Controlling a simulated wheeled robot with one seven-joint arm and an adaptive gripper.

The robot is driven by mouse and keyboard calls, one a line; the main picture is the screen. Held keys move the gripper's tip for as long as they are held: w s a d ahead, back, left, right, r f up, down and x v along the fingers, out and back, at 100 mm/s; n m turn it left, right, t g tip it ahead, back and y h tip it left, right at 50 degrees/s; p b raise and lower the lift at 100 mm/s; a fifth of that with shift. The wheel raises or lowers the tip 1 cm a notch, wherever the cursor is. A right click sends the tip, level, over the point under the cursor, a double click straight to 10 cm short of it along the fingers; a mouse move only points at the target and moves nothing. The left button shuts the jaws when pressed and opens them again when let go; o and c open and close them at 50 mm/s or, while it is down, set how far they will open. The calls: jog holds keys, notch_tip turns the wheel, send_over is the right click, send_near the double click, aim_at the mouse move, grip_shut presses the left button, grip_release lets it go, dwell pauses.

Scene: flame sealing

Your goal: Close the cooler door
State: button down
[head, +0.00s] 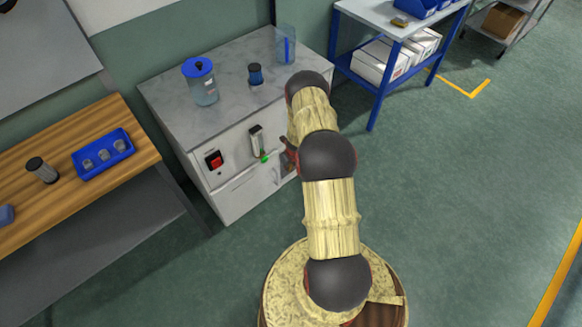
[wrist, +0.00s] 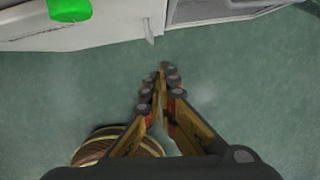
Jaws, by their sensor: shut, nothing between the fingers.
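The cooler appears to be the white cabinet (head: 240,195) with a grey worktop, left of my arm in the head view. Its front has a door panel, and my arm hides the right part. In the wrist view a white front panel (wrist: 100,35) crosses the top left, with a small pale tab (wrist: 149,32) at its right end. A grey edge with a darker inset (wrist: 205,8) lies right of it. I cannot tell how far the door stands open. My gripper (wrist: 166,78) is shut and empty, below the tab and apart from it, above the floor.
A green piece (head: 264,158) sits on the cabinet front, with a red switch (head: 214,160) to its left. A blue-lidded jar (head: 200,82) and a clear beaker (head: 285,45) stand on top. A wooden bench (head: 70,205) is at left.

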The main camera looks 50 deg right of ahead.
jog(key=p+v, duration=0.3)
jog(key=v, duration=0.7)
jog(key=shift+s+d, duration=0.1)
jog(key=shift+s, duration=0.05)
